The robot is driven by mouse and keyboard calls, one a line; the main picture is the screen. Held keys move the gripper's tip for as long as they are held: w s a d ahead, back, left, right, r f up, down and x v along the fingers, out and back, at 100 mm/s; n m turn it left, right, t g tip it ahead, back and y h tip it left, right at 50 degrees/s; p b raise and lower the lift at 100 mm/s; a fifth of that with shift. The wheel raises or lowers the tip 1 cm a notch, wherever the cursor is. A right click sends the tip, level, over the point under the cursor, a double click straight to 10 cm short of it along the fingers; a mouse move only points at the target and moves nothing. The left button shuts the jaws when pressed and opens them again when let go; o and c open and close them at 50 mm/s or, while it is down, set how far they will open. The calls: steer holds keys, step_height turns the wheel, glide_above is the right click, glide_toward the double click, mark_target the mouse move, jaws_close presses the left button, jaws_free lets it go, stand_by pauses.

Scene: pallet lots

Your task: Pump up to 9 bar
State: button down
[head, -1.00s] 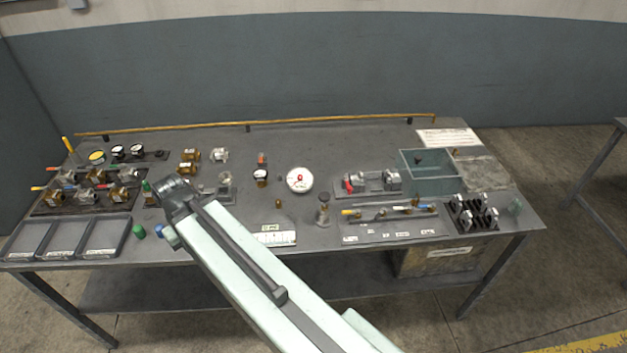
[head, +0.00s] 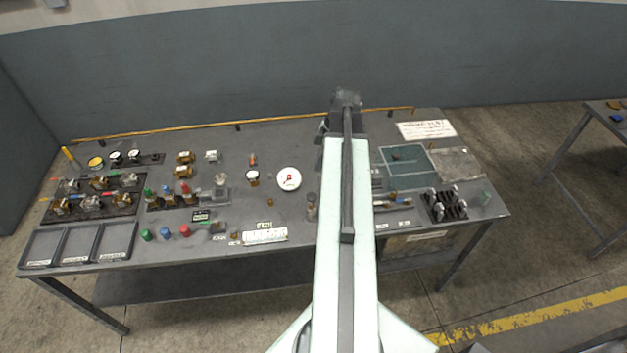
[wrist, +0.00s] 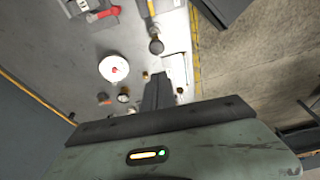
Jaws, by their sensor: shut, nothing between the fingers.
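A white round dial with a red mark (head: 289,179) lies on the middle of the bench. It also shows in the wrist view (wrist: 113,69); its reading is too small to tell. A grey device with a red handle (wrist: 100,13) is cut off at the top of the wrist view. In the head view my arm mostly hides that part of the bench. A small dark-topped upright piece (head: 311,205) stands just left of my arm. My gripper (head: 346,98) is raised over the bench's back part, and its fingers (wrist: 160,78) are shut and empty.
A green open crate (head: 406,163) and a dark rack (head: 444,206) stand at the right. Valves, small gauges and coloured caps fill the left, with a three-part tray (head: 78,243) at the front left corner. A brass pipe (head: 205,129) runs along the back.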

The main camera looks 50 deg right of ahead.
mark_target(311, 196)
steer(key=shift+s+d+r, duration=0.15)
steer(key=shift+s+d, duration=0.25)
steer(key=shift+d, duration=0.05)
steer(key=b+x, duration=1.4)
steer(key=shift+s+d, duration=0.25)
steer(key=shift+d, duration=0.1)
